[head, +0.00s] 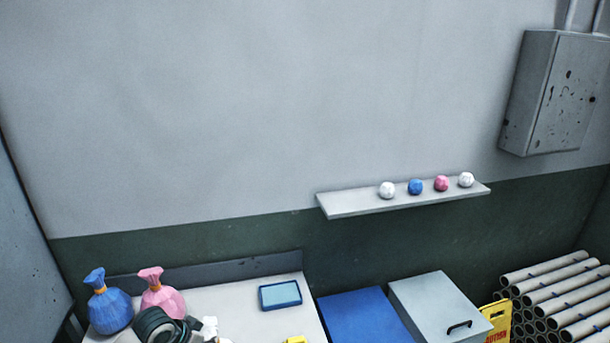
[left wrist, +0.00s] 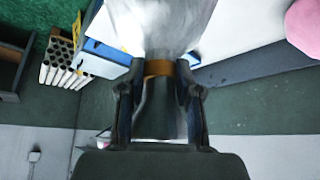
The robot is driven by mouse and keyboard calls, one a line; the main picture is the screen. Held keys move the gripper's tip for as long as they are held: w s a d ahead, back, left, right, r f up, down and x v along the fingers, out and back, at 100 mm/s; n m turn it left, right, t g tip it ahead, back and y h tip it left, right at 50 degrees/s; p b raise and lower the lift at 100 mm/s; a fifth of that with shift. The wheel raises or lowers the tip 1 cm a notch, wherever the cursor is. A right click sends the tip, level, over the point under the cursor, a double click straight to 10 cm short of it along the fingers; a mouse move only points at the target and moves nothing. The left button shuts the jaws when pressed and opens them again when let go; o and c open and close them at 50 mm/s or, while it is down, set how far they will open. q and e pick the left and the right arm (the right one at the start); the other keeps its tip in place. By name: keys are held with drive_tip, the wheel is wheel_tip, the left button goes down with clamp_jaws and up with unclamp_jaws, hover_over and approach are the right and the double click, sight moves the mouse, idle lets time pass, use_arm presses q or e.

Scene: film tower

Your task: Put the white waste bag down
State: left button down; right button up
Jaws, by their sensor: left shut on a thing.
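The white waste bag (left wrist: 165,25) fills the top middle of the left wrist view, with an orange tie (left wrist: 159,68) round its neck. My left gripper (left wrist: 160,88) is shut on the neck below the tie, with one finger on each side. The bag's far end is cut off by the frame, so I cannot tell whether it touches the table. In the head view, a small white piece (head: 210,328) shows at the bottom edge; I cannot tell whether it belongs to the bag. My right gripper is not in view.
A blue bag (head: 110,308) and a pink bag (head: 163,298) stand on the white table (head: 235,303) at left, near a blue tray (head: 280,295). A blue lid (head: 360,318) and grey bin (head: 440,305) are to the right. A wall shelf (head: 350,203) holds several balls. Pipes (head: 550,300) are stacked right.

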use_arm(q)
drive_tip(key=s+d+f+n+t+y, duration=0.1)
drive_tip(key=s+d+f+n+y, duration=0.2)
drive_tip(key=s+d+f+n, duration=0.3)
drive_tip(key=shift+s+d+n, duration=0.2)
drive_tip(key=shift+s+n, duration=0.1)
drive_tip(key=shift+s, duration=0.5)
drive_tip(key=shift+a, duration=0.1)
drive_tip(key=shift+d, duration=0.3)
